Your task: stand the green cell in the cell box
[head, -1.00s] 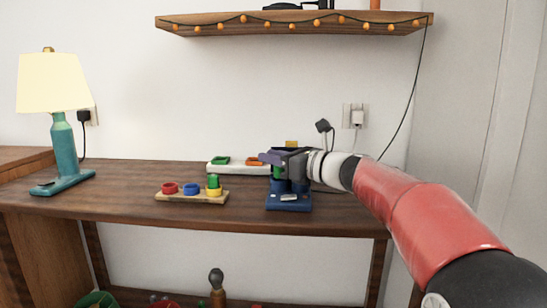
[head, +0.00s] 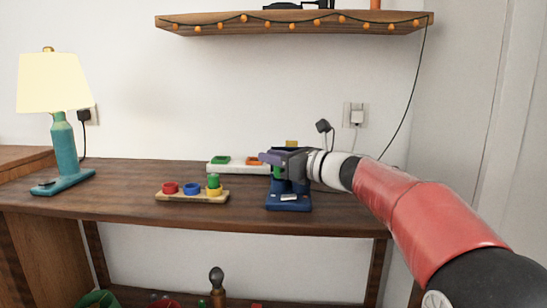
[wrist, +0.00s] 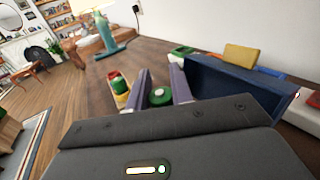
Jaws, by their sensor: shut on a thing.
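My gripper (head: 270,158) is shut on the green cell (wrist: 160,97), which stands upright between its purple fingers. In the head view the green cell (head: 277,173) shows just below the fingers, at the left of the blue cell box (head: 290,206). The cell box has dark blue upright parts and a pale label on its front. In the wrist view a dark blue panel (wrist: 232,85) rises right beside the right finger. The cell's lower end is hidden, so I cannot tell how deep it sits in the box.
A wooden board (head: 178,197) left of the box bears red, blue and yellow rings, with another green piece at the yellow one. A white tray (head: 236,168) with green and orange frames lies behind. A teal lamp (head: 64,150) stands far left. The tabletop between is clear.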

